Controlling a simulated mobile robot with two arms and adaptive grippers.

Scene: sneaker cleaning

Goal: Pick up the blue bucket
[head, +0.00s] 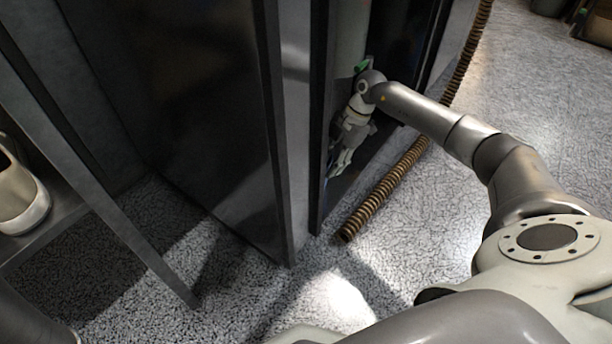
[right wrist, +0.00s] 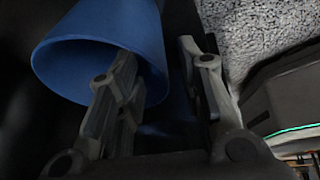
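The blue bucket (right wrist: 100,38) lies on its side or is tilted in the right wrist view, its round opening facing the camera. My right gripper (right wrist: 157,52) is open there. Its left finger reaches into the bucket's mouth and its right finger is outside the wall, so the rim lies between them. A gap shows between the right finger and the wall. In the head view my right gripper (head: 341,160) reaches into a dark cabinet bay, and the bucket cannot be made out clearly. My left gripper is not in view.
Dark cabinet panels (head: 215,110) stand left of my right arm. A ribbed brown hose (head: 385,192) lies on the speckled floor below the arm. A shoe (head: 22,195) sits on a shelf at far left. Floor at the right (head: 540,110) is clear.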

